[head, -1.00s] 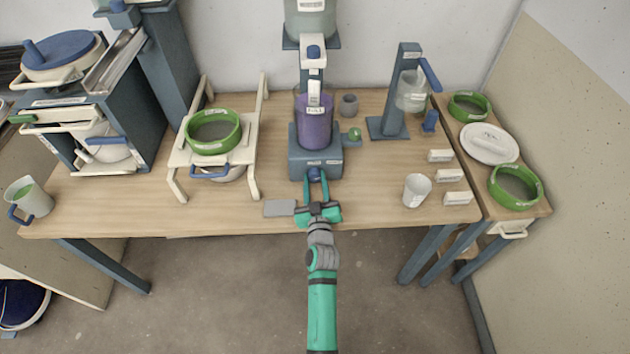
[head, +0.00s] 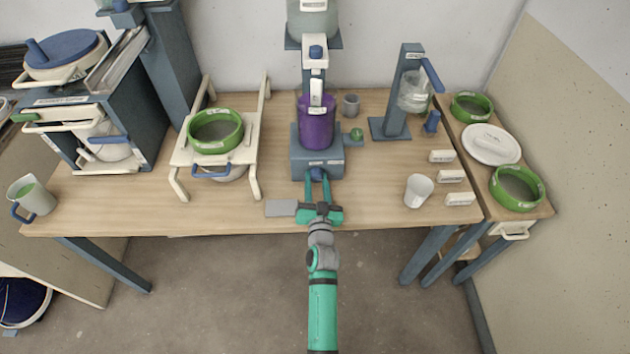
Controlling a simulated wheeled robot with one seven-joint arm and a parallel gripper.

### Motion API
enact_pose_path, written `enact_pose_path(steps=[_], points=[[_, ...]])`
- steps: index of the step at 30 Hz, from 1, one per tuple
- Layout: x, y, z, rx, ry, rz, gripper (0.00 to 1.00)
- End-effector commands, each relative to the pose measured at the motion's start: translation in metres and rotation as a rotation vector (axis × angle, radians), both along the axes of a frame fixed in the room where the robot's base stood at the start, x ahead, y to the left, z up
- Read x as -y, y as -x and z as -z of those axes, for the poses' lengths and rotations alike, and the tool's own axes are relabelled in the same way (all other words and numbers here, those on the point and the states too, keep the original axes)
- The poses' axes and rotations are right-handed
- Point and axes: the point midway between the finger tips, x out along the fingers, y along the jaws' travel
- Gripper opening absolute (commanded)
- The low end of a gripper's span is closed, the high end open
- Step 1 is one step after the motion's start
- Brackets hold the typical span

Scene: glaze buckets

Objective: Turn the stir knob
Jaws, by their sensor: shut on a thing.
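The stir knob (head: 317,174) is a small blue knob low on the front of the blue-grey stirrer base (head: 304,160). My gripper (head: 318,178) reaches it from the front, its green fingers shut on it from both sides. The fingers hide part of the knob, and I cannot tell how far it is turned. A purple bucket (head: 317,130) stands upright on the base, below a white tap part and a clear grey tank (head: 313,20).
A green sieve (head: 215,131) sits on a cream stand to the left. A white cup (head: 418,190) and several white label blocks stand to the right. A flat grey plate (head: 281,208) lies at the table's front edge, beside my gripper.

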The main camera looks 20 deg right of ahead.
Motion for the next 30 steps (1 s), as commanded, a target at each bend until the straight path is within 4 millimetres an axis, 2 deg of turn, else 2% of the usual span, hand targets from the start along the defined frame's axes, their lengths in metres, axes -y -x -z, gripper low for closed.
enact_pose_path(steps=[14,15,16,26,30], points=[[-0.004,-0.001,0.000,0.005,-0.016,-0.006,0.10],[-0.004,-0.001,0.000,0.005,-0.015,-0.006,0.42],[-0.004,-0.001,0.000,0.005,-0.015,-0.006,0.49],[-0.005,-0.001,0.000,0.005,-0.015,-0.007,0.51],[-0.007,0.009,0.001,0.003,-0.016,-0.007,0.51]])
